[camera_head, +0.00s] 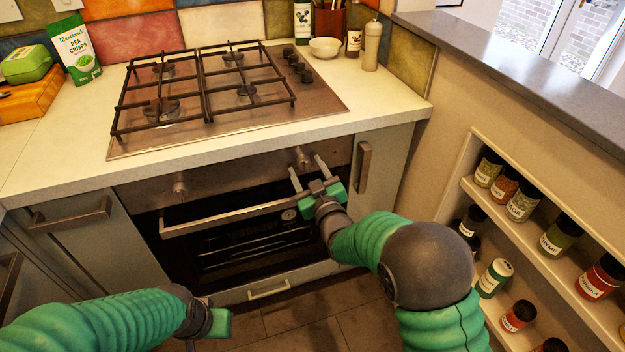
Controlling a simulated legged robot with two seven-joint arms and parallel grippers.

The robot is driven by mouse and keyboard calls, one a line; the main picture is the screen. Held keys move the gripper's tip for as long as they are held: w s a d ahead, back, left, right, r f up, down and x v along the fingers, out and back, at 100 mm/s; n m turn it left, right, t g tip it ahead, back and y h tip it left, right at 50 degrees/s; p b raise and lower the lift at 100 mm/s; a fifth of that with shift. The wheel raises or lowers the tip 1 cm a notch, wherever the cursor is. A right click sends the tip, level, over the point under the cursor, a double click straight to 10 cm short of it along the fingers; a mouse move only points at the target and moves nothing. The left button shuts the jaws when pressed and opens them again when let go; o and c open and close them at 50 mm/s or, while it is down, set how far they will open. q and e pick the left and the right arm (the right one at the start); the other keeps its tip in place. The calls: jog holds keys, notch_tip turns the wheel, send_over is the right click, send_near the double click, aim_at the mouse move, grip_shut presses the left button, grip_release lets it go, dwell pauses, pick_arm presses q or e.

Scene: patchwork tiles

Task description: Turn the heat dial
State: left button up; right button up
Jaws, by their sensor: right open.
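The oven's front panel carries two metal dials, a left dial (179,190) and a right dial (302,159). I cannot read which of them is for heat. My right gripper (308,171) is open in front of the panel. Its two thin fingers point at the right dial, which shows just beyond and between the fingertips; I cannot tell whether they touch it. My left gripper (206,325) is low at the bottom of the view, away from the oven, with its fingers mostly hidden.
The oven handle (230,217) runs below the dials, close to my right gripper. Above is a gas hob (215,88) with several black knobs (296,63). A cabinet handle (362,167) is just right of the gripper. A spice shelf (530,240) stands at the right.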

jog(key=p+v, duration=0.2)
jog(key=v, duration=1.4)
jog(key=shift+s, duration=0.25)
